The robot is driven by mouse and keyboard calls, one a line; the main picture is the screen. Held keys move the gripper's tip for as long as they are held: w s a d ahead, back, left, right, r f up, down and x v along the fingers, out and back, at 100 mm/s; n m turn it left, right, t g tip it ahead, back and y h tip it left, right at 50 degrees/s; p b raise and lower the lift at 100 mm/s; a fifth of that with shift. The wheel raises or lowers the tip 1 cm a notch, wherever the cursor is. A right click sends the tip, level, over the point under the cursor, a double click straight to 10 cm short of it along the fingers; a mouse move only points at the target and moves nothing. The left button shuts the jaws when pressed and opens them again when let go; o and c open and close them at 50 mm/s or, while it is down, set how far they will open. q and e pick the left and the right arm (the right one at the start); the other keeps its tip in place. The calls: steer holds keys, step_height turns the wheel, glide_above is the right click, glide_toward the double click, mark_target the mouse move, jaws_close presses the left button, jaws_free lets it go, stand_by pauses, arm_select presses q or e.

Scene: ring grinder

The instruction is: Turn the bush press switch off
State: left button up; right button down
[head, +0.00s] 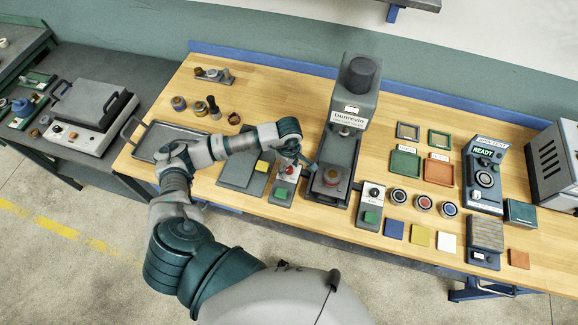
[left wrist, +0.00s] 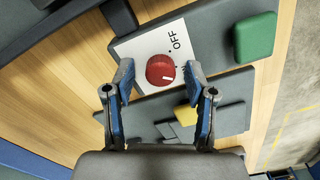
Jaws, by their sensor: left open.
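The red switch knob (left wrist: 160,69) sits on a pale plate marked OFF (left wrist: 180,41) in the left wrist view. Its white mark lies on its lower right part, away from the OFF lettering. My left gripper (left wrist: 159,76) is open, with one finger on each side of the knob and visible gaps to it. In the head view my left gripper (head: 300,166) is over the switch box (head: 286,186), partly covering the knob. The box stands just left of the grey press (head: 346,120) labelled Dunrevin. My right gripper is not in view.
A green button (left wrist: 255,38) is on the same box. A second box with a green button (head: 370,217) stands right of the press. A grey board with a yellow block (head: 262,166) lies left of the switch box. A metal tray (head: 160,138) is farther left.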

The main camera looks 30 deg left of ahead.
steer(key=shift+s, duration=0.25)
arm_select(q)
jaws_close()
